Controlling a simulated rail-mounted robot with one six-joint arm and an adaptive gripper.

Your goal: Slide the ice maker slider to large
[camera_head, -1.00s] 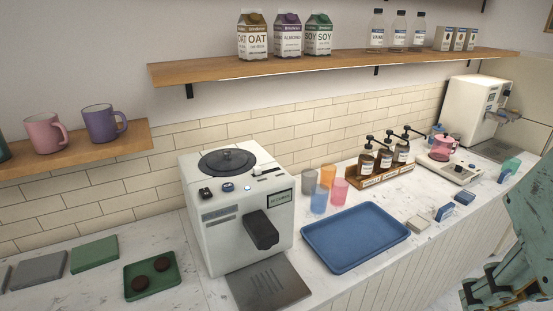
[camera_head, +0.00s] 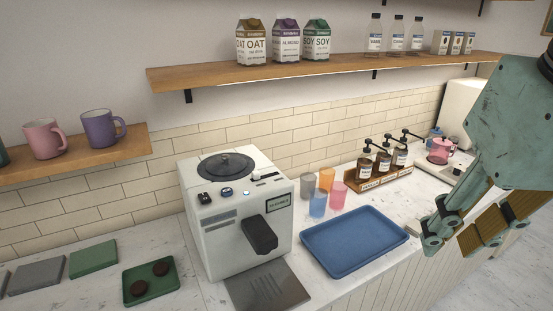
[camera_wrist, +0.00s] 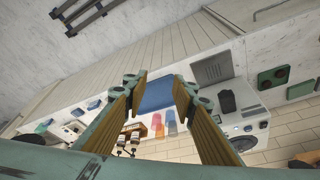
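The white ice maker (camera_head: 222,228) stands on the counter left of centre in the head view, with a round dark lid, knobs and a black spout. A small slider (camera_head: 265,176) shows on its top near the right edge; its exact setting is too small to tell. The ice maker also shows in the wrist view (camera_wrist: 252,105) at the right. My gripper (camera_head: 468,232) is at the right of the head view, well away from the ice maker. In the wrist view its two fingers (camera_wrist: 158,92) are spread apart with nothing between them.
A blue tray (camera_head: 355,241) and several coloured cups (camera_head: 318,204) lie between my gripper and the ice maker. Syrup pump bottles (camera_head: 382,165) stand behind. A wooden shelf (camera_head: 330,70) with cartons overhangs the counter. Green trays (camera_head: 150,285) lie at left.

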